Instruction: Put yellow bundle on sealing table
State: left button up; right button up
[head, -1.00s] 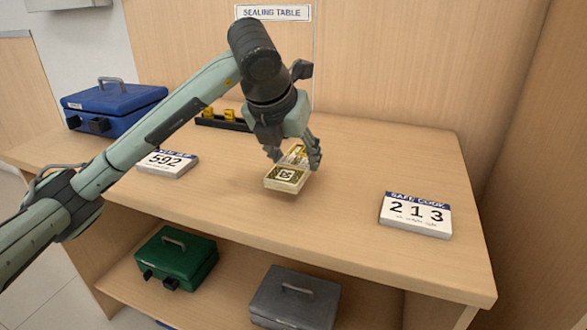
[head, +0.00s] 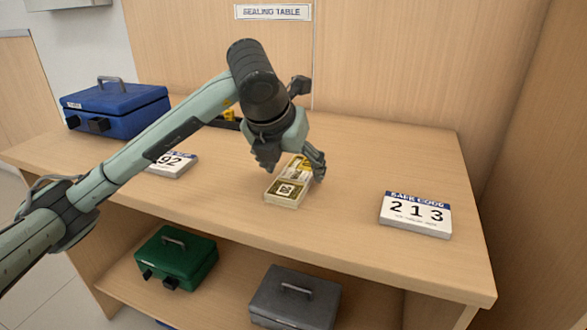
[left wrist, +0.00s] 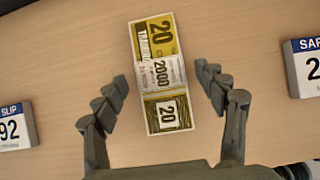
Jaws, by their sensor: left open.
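The yellow bundle (head: 287,190) is a banded stack of notes lying flat on the wooden sealing table (head: 345,225). In the left wrist view the bundle (left wrist: 157,45) shows "20" at both ends and a white band marked "2000". My left gripper (head: 290,170) is just above the bundle, its fingers spread on either side. In the left wrist view the open fingers (left wrist: 166,90) stand apart from the bundle with a gap on both sides. My right gripper is not in view.
A blue cash box (head: 115,105) is at the back left. Green (head: 177,258) and grey (head: 295,297) boxes sit on the shelf below.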

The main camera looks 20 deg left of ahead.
pick_arm(q)
jog(key=p+v, duration=0.1)
jog(key=v, duration=1)
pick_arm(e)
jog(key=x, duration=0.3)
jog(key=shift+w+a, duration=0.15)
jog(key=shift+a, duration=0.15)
